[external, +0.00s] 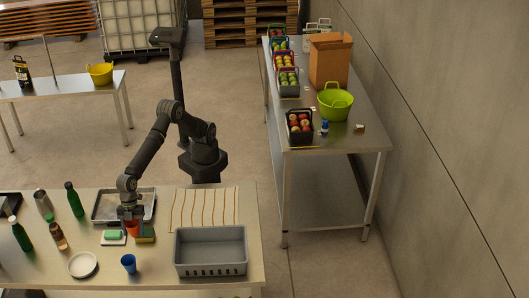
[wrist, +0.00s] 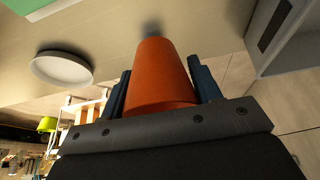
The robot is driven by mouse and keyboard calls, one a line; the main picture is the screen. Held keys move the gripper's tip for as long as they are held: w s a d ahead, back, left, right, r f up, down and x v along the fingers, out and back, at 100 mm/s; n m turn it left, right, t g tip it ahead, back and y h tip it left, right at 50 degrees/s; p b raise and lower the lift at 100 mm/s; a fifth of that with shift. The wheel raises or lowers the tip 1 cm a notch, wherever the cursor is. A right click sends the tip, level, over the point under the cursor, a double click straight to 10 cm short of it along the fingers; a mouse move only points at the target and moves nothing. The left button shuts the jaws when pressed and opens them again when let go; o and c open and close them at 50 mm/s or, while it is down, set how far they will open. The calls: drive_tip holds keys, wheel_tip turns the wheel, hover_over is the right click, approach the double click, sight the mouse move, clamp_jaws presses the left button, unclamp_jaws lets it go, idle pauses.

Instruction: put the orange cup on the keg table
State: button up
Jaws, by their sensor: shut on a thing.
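The orange cup (external: 132,228) is at the front table (external: 165,278), mostly below my gripper (external: 131,212). In the wrist view the orange cup (wrist: 160,78) sits between the two fingers of my gripper (wrist: 162,88), which is shut on it. The cup's narrow end points away from the wrist toward the tabletop, with a dark shadow close by. I cannot tell whether the cup touches the table. No keg shows clearly, so I cannot tell which table is the keg table.
Close around are a green soap on a dish (external: 113,236), a sponge (external: 146,234), a metal tray (external: 123,205), a blue cup (external: 128,263), a white plate (external: 82,264) and a grey crate (external: 210,252). Several bottles stand left. Other tables stand back left (external: 62,87) and right (external: 335,136).

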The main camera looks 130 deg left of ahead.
drive_tip(key=w+f, duration=0.2)
drive_tip(key=w, duration=0.2)
drive_tip(key=w+f, duration=0.2)
drive_tip(key=w, duration=0.1)
drive_tip(key=w+f, duration=0.3)
drive_tip(key=w, duration=0.1)
drive_tip(key=shift+w+a, duration=0.1)
drive_tip(key=shift+w, duration=0.25)
drive_tip(key=shift+f, duration=2)
drive_tip(key=shift+f, duration=0.1)
drive_tip(key=o, duration=0.9)
drive_tip(key=shift+o, duration=0.2)
drive_tip(key=v, duration=1.2)
